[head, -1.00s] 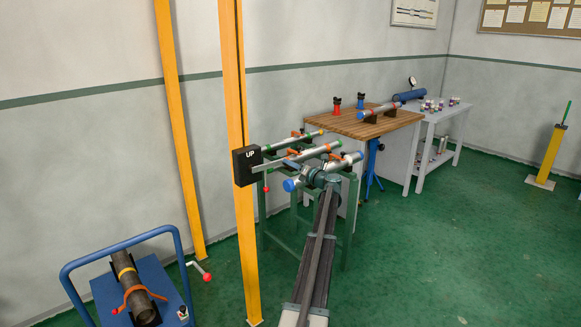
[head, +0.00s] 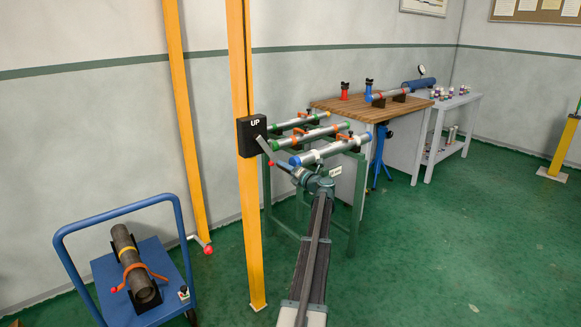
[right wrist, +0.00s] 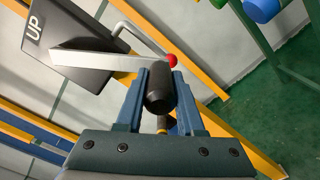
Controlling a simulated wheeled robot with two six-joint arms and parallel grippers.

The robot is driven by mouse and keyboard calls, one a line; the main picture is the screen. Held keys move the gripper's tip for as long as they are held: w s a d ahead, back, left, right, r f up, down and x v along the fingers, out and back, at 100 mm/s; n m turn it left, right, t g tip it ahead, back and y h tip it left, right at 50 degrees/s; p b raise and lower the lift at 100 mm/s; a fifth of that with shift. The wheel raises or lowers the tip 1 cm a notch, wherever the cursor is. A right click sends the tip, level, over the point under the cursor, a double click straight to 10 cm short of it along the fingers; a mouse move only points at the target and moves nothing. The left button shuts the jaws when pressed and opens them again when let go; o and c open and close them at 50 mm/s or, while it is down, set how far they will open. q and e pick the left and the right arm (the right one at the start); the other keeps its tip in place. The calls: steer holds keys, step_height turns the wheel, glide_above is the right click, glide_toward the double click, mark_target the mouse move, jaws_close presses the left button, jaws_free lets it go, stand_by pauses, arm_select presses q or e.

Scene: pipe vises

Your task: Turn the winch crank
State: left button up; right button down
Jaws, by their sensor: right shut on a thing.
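The winch is a black box (head: 250,134) marked UP on a yellow post. It also shows in the right wrist view (right wrist: 62,32). Its flat grey crank arm (head: 265,146) slants down to the right from the box; in the right wrist view the arm (right wrist: 92,58) runs from the box to a black cylindrical handle (right wrist: 159,90). My right gripper (head: 283,166) is at the crank's outer end, and its blue fingers (right wrist: 160,82) are closed on both sides of this handle. My left gripper is in neither view.
A rack (head: 357,190) with several pipes stands just beyond my right gripper. A blue cart (head: 172,262) carrying a dark pipe is at lower left. A second yellow post (head: 185,130) stands behind. Green floor at right is open.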

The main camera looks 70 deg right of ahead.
steer(key=w+a+f+m+b, duration=0.1)
steer(key=w+a+f+m, duration=0.1)
steer(key=a+m, duration=0.3)
steer(key=shift+w+a+f+b, duration=0.15)
steer(key=shift+w+a+b, duration=0.05)
steer(key=shift+w+b, duration=0.25)
steer(key=c, duration=0.5)
jaws_free()
steer(key=v, duration=1.3)
steer(key=shift+s+a, duration=0.2)
steer(key=shift+s, duration=0.05)
steer(key=shift+c, duration=0.3)
